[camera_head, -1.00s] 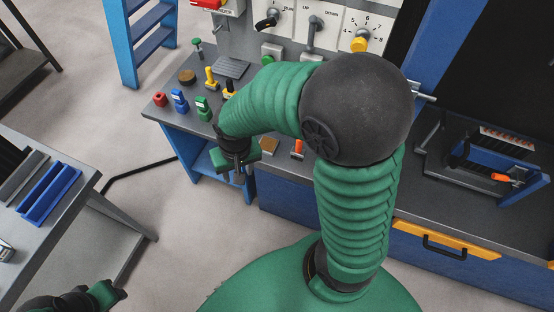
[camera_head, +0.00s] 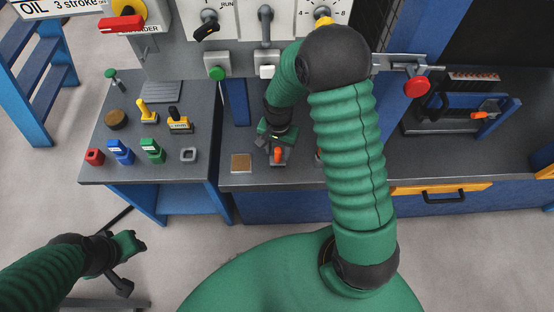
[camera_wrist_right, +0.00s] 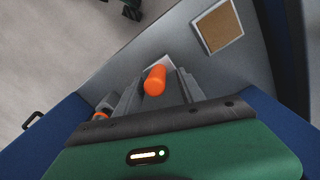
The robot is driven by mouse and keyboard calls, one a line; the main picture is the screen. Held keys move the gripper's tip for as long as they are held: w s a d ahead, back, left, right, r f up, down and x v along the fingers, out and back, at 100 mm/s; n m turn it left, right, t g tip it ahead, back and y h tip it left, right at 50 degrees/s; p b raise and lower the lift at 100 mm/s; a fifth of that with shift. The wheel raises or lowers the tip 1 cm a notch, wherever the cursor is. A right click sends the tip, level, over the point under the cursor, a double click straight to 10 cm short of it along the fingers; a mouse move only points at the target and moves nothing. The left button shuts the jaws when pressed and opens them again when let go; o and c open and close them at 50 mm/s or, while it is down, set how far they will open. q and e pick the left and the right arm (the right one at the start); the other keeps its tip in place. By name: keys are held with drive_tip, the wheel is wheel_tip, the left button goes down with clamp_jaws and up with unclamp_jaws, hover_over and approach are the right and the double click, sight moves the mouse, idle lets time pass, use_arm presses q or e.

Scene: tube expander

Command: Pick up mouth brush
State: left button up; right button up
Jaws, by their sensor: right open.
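An upright orange-handled item (camera_head: 278,155), which looks like the mouth brush, stands on the grey bench in a small light holder. My right gripper (camera_head: 275,143) is just above and behind it, pointing down. In the right wrist view the orange handle (camera_wrist_right: 155,80) shows between the two grey fingers of my right gripper (camera_wrist_right: 153,88), which are apart; I cannot tell whether they touch it. A second orange-tipped item (camera_head: 319,154) is mostly hidden by my right arm. It also shows in the right wrist view (camera_wrist_right: 101,115). My left gripper (camera_head: 128,262) is low at the left, away from the bench.
A square cork-coloured pad (camera_head: 241,163) lies left of the orange item. The left bench (camera_head: 190,110) holds red, blue, green and yellow pieces. A panel with a green button (camera_head: 217,72) stands behind. A blue clamp-like fixture (camera_head: 463,108) is at right, above a yellow drawer front (camera_head: 440,190).

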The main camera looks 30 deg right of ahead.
drive_tip(key=f, duration=0.2)
drive_tip(key=shift+w+d+f, duration=0.1)
drive_tip(key=shift+d+f, duration=0.2)
drive_tip(key=shift+d, duration=0.05)
drive_tip(key=shift+w+f, duration=0.15)
drive_tip(key=shift+a, duration=0.2)
drive_tip(key=shift+c, duration=0.9)
drive_tip(key=shift+a+r, duration=0.25)
drive_tip(key=c, duration=0.5)
clamp_jaws()
use_arm(q)
drive_tip(key=shift+d+f, duration=0.15)
drive_tip(key=shift+d, duration=0.1)
use_arm(e)
drive_tip(key=shift+d, duration=0.2)
